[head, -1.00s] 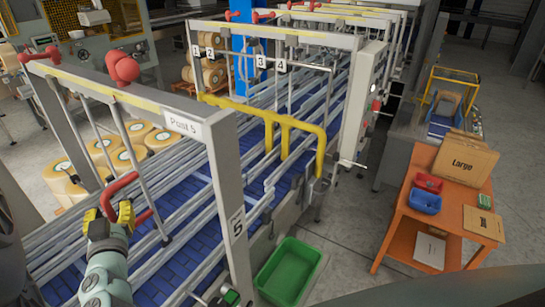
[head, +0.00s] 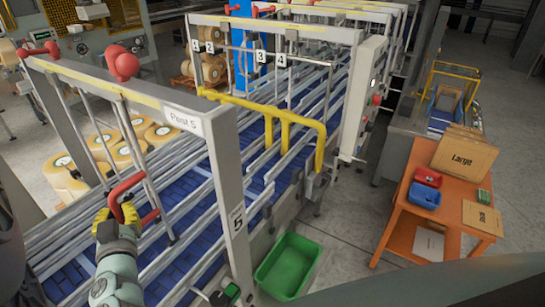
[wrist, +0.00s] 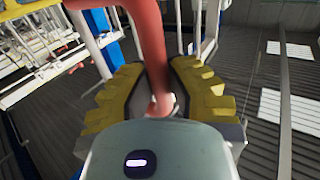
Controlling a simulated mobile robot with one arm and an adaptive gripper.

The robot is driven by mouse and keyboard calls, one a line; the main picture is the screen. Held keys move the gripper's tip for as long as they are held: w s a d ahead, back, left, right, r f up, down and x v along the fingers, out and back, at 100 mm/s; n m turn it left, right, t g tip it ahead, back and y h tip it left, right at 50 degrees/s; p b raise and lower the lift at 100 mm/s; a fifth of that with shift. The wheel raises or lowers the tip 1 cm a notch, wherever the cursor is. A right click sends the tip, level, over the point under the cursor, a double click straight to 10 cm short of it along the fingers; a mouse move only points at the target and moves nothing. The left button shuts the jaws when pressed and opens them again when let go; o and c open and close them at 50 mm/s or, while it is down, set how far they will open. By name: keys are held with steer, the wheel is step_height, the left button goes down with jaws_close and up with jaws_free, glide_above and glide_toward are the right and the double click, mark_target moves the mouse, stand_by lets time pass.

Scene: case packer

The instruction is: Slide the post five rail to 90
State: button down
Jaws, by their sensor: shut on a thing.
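The post five frame (head: 225,175) spans the blue conveyor and carries a "Post 5" label and a "5" plate. A yellow scale strip runs along its top beam; its numbers are too small to read. Red clamp knobs (head: 124,64) sit on this beam. Rods hang from them to a red handle (head: 128,184) and the metal guide rails. My gripper (head: 117,213) is at the lower left, shut on the red handle. In the wrist view, the handle (wrist: 150,50) passes between the yellow ribbed fingers (wrist: 160,92). The exact contact is partly hidden by the gripper's body.
A yellow bent pipe bar (head: 265,112) crosses the conveyor behind post five. Further numbered posts stand beyond. A green bin (head: 288,266) sits on the floor at the right, near an orange table (head: 410,205) with boxes. Large tape rolls (head: 130,155) lie at the left.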

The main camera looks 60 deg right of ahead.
steer(key=shift+s+d, duration=0.1)
steer(key=shift+s, duration=0.15)
steer(key=c, duration=0.9)
jaws_free()
